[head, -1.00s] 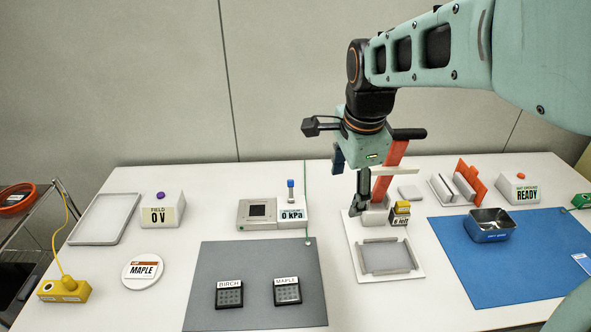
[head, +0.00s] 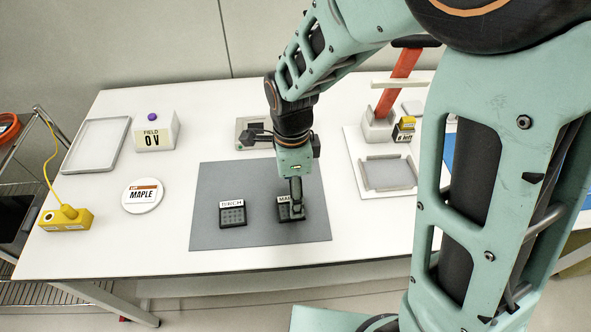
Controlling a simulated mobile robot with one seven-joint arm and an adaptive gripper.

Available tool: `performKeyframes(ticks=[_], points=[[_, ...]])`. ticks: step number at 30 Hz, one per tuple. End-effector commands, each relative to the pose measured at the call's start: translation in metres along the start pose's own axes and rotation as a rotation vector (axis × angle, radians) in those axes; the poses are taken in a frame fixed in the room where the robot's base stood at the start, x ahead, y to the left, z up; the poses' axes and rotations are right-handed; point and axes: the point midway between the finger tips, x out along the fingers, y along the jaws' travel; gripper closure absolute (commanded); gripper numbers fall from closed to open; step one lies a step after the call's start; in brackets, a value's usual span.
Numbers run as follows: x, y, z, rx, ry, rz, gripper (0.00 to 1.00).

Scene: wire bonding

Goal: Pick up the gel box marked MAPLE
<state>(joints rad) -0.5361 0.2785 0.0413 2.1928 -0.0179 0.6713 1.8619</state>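The gel box marked MAPLE (head: 286,211) is a small dark box with a white label, lying on the grey mat (head: 215,178). My gripper (head: 297,210) points down right over its right part and hides some of the box and label. Whether the fingers touch the box, and whether they are open or shut, I cannot tell. The gel box marked BIRCH (head: 232,214) lies to the left on the same mat, apart from my gripper. A round white disc marked MAPLE (head: 142,195) lies left of the mat.
A box reading 0 V (head: 157,132), a yellow block with a cable (head: 66,219) and an empty tray (head: 97,146) stand on the left. A white plate with a frame (head: 389,174) and a red lever stand (head: 397,85) are on the right. My arm hides much of the right side.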

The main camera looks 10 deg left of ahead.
Motion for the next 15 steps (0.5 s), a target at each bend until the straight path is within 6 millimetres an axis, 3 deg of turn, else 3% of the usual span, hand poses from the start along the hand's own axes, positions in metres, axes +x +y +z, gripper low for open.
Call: performKeyframes(ticks=[9, 15], points=[[0.043, 0.004, 0.006, -0.002, 0.001, 0.002, 0.32], [0.051, 0.003, 0.006, -0.001, 0.000, -0.001, 0.32]])
